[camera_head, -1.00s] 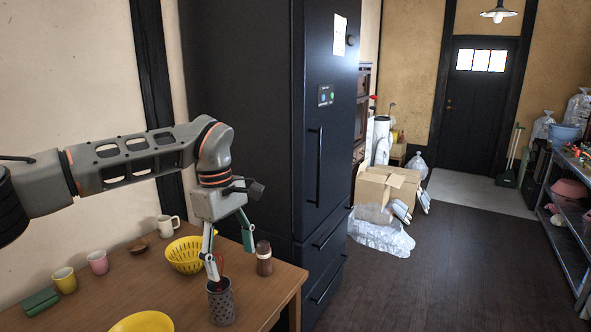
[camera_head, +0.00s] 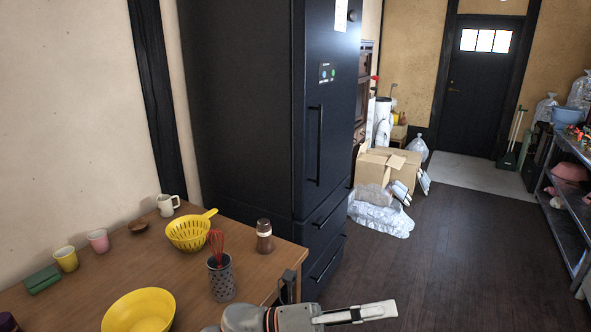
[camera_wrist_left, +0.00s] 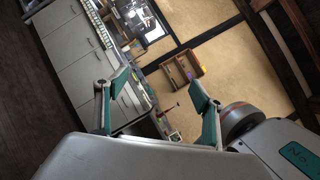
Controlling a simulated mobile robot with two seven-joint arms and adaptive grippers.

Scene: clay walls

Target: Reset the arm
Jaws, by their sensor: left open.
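My left gripper (camera_head: 372,312) is low at the bottom of the head view, beside the table's right corner. It points to the right, away from the table, with only part of it in frame. In the left wrist view its two teal-padded fingers (camera_wrist_left: 158,80) are spread apart with nothing between them. A red whisk (camera_head: 217,245) stands in a grey perforated holder (camera_head: 221,280) on the wooden table (camera_head: 190,278), clear of the gripper. My right gripper is not in view.
The table holds a yellow colander (camera_head: 188,234), a yellow bowl (camera_head: 140,311), a brown jar (camera_head: 264,238), several cups and a green case (camera_head: 42,280). A black fridge (camera_head: 265,120) stands behind. Cardboard boxes (camera_head: 385,168) and a metal shelf (camera_head: 570,205) flank open floor.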

